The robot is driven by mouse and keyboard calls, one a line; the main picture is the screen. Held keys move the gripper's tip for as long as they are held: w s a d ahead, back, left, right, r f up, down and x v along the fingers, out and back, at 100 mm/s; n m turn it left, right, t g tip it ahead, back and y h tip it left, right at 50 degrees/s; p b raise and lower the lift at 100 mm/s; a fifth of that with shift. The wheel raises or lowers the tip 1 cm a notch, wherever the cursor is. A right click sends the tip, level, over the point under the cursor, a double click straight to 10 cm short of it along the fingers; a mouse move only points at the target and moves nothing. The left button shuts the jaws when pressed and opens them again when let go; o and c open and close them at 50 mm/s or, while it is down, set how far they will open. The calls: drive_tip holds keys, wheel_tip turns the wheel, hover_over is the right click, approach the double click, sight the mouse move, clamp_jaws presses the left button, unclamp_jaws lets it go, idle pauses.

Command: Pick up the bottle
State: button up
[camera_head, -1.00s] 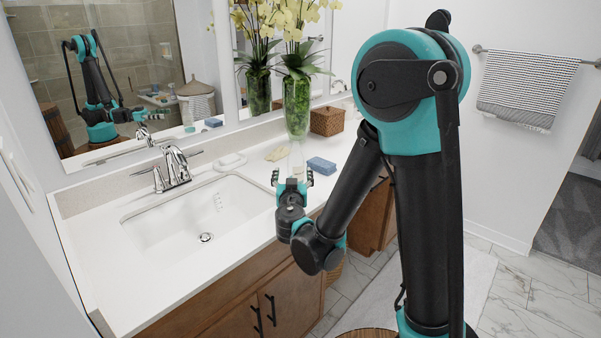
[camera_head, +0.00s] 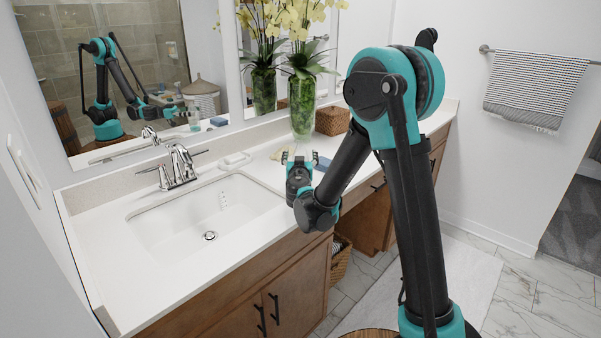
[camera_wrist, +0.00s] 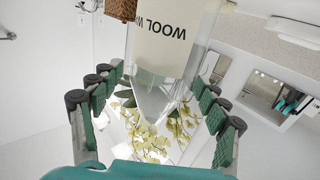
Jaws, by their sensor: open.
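The bottle (camera_wrist: 170,45) fills the upper middle of the wrist view. It is clear, with a pale label that reads "WOOL W" upside down, and its narrow clear part points toward my palm. My gripper (camera_wrist: 153,85) is open, with its jointed green and black fingers spread to the left and right of the bottle. I see no finger touching it, and I cannot tell how deep it sits between them. In the head view my gripper (camera_head: 300,160) is over the counter, right of the sink, and hides most or all of the bottle.
A glass vase of yellow orchids (camera_head: 302,108) and a wicker box (camera_head: 332,120) stand behind my gripper. A blue block (camera_head: 323,162) lies close on its right. A soap dish (camera_head: 235,160), faucet (camera_head: 181,165) and sink (camera_head: 205,215) are to the left. The mirror (camera_head: 110,75) is behind.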

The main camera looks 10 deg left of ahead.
drive_tip(key=shift+w+a, duration=0.1)
drive_tip(key=shift+w, duration=1.45)
clamp_jaws()
